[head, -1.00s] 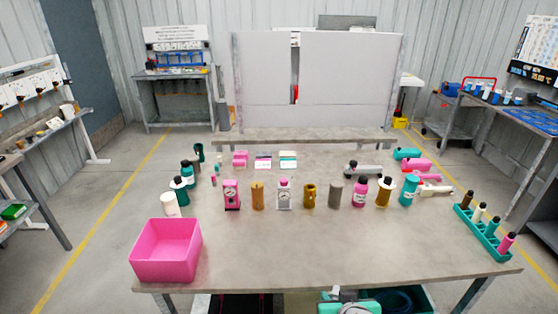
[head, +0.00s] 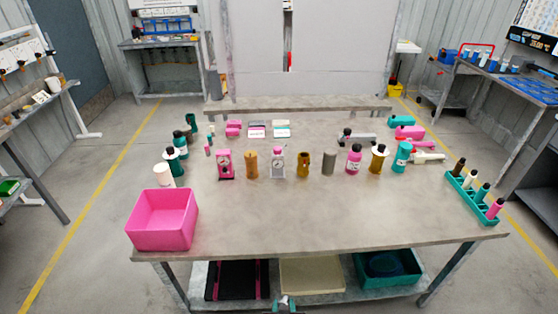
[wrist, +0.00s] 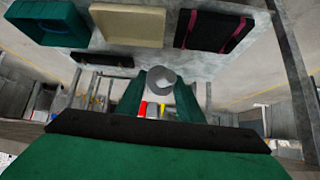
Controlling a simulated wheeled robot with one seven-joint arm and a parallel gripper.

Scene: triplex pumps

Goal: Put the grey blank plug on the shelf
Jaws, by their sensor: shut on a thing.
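The grey blank plug (wrist: 161,78) shows in the wrist view as a round grey end between the two green fingers of my gripper (wrist: 160,92). My gripper is shut on it and holds it in front of the table. In the head view only a small part of my gripper (head: 284,303) shows at the bottom edge, and I cannot make out the plug there. The grey lower shelf (head: 345,298) under the table is in view; it also shows in the wrist view (wrist: 185,65), upside down.
The lower shelf holds a black tray (head: 237,281), a cream tray (head: 312,276) and a teal bin (head: 388,268). Above is the tabletop (head: 300,215) with a pink bin (head: 162,220), several bottles and a teal rack (head: 474,197). Table legs (head: 450,270) flank the shelf.

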